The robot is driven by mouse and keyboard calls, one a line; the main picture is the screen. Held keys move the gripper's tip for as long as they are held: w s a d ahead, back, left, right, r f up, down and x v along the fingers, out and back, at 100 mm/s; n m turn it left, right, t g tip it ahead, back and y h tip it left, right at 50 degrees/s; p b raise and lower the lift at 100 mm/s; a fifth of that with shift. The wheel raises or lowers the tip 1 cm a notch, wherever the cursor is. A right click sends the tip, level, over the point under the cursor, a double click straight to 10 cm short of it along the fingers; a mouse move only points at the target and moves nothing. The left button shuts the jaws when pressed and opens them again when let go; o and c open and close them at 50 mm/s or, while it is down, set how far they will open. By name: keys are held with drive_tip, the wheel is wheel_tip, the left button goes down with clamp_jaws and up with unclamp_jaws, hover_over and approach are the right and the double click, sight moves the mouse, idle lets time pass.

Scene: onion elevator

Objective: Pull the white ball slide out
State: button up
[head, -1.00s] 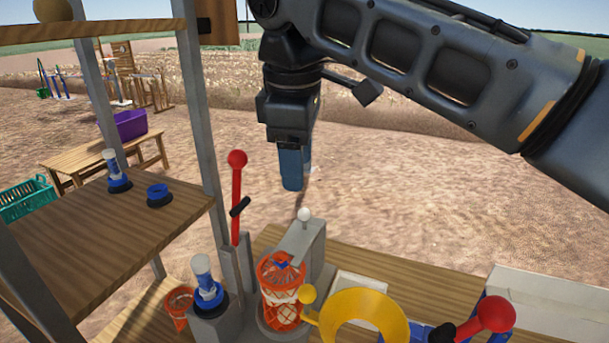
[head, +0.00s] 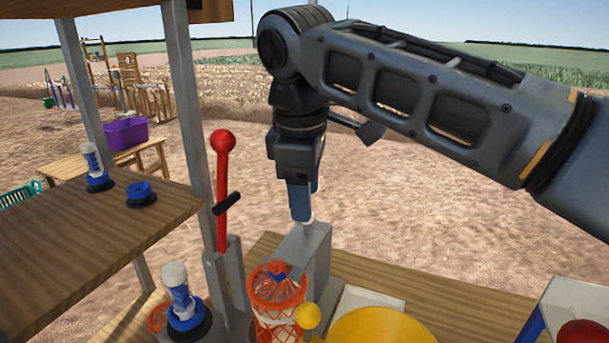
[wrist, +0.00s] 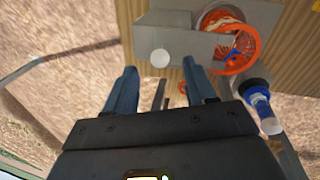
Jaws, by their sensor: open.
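The white ball (head: 308,222) is a small knob on a grey metal slide block (head: 312,247) behind an orange mesh basket. My gripper (head: 301,213) points down just above the ball, and its blue fingers hide part of it. In the wrist view my gripper (wrist: 160,68) is open and empty. There the white ball (wrist: 160,58) lies on the grey plate (wrist: 172,32), in line with the gap and slightly past the fingertips. I cannot tell whether the fingers touch the ball.
The orange basket (head: 277,292) stands close in front of the slide. A red-knobbed lever (head: 223,180) rises to the left, beside a blue-and-white bottle (head: 180,295). A yellow ball (head: 308,315) and a yellow round part (head: 380,326) are nearer. Open ground lies behind.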

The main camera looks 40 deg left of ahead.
drive_tip(key=shift+w+a+f, duration=0.1)
drive_tip(key=shift+w+f, duration=0.1)
drive_tip(key=shift+f, duration=0.85)
drive_tip(key=shift+w+a+f, duration=0.1)
drive_tip(key=shift+w+f, duration=0.1)
drive_tip(key=shift+f, duration=0.8)
clamp_jaws()
drive_tip(key=shift+w+a+p, duration=0.2)
drive_tip(key=shift+w+p, duration=0.1)
drive_tip(key=shift+w, duration=0.55)
drive_tip(key=shift+w+a+p, duration=0.15)
drive_tip(key=shift+w+p, duration=0.15)
drive_tip(key=shift+w, duration=0.5)
drive_tip(key=shift+w+a+p, duration=0.2)
drive_tip(key=shift+w+p, duration=0.1)
drive_tip(key=shift+w, duration=0.55)
drive_tip(key=shift+r, duration=0.1)
drive_tip(key=shift+o, duration=0.2)
unclamp_jaws()
